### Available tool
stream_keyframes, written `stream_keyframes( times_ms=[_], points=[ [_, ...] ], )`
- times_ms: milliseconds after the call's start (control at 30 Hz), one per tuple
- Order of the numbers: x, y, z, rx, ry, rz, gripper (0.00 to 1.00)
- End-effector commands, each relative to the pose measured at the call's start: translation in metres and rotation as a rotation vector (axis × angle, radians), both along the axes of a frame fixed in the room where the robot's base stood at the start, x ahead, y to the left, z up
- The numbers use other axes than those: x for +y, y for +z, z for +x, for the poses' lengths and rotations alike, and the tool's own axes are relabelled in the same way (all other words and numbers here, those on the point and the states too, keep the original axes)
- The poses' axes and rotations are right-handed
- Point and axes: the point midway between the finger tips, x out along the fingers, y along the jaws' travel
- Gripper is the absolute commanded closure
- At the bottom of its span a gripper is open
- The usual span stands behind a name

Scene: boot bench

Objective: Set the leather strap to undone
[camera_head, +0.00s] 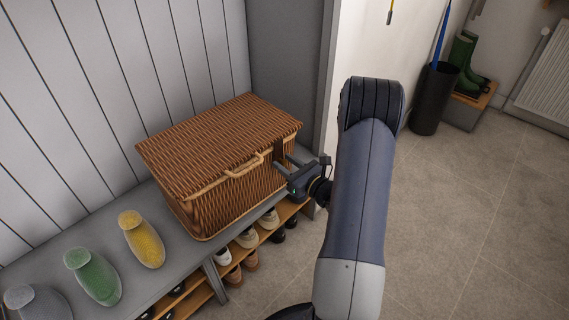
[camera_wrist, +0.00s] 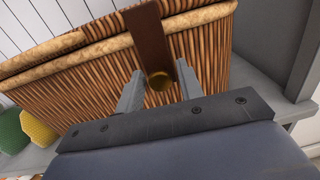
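The wicker basket (camera_head: 215,150) stands on the grey bench with its lid down. Its brown leather strap (camera_head: 279,149) hangs from the lid over the front, near the right end. In the wrist view the strap (camera_wrist: 148,38) runs down to a round brass stud (camera_wrist: 159,81) at its lower end. The strap looks flat against the wicker. My gripper (camera_head: 283,162) is at the basket's front. In the wrist view its two fingers (camera_wrist: 160,88) are apart, one on each side of the strap's lower end. I cannot tell whether either finger touches it.
Yellow (camera_head: 143,240) and green (camera_head: 94,276) shoe-shaped items and a grey one (camera_head: 38,302) stand on the bench (camera_head: 190,262). Shoes fill the shelf below. The floor (camera_head: 460,220) at right is clear.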

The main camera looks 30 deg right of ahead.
Motion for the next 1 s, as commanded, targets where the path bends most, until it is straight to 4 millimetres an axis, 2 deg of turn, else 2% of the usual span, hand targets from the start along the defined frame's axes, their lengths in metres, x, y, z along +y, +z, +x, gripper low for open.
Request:
stream_keyframes(
  times_ms=[133, 400, 800, 1000],
  points=[
    [0.0028, 0.0, 0.0074, -0.001, 0.0, 0.001, 0.65],
    [0.0027, 0.0001, 0.0083, -0.001, -0.001, 0.001, 0.65],
    [0.0026, 0.0001, 0.008, 0.0, -0.001, 0.001, 0.98],
    [0.0026, 0.0001, 0.0079, 0.0, -0.001, 0.001, 1.0]
  ],
)
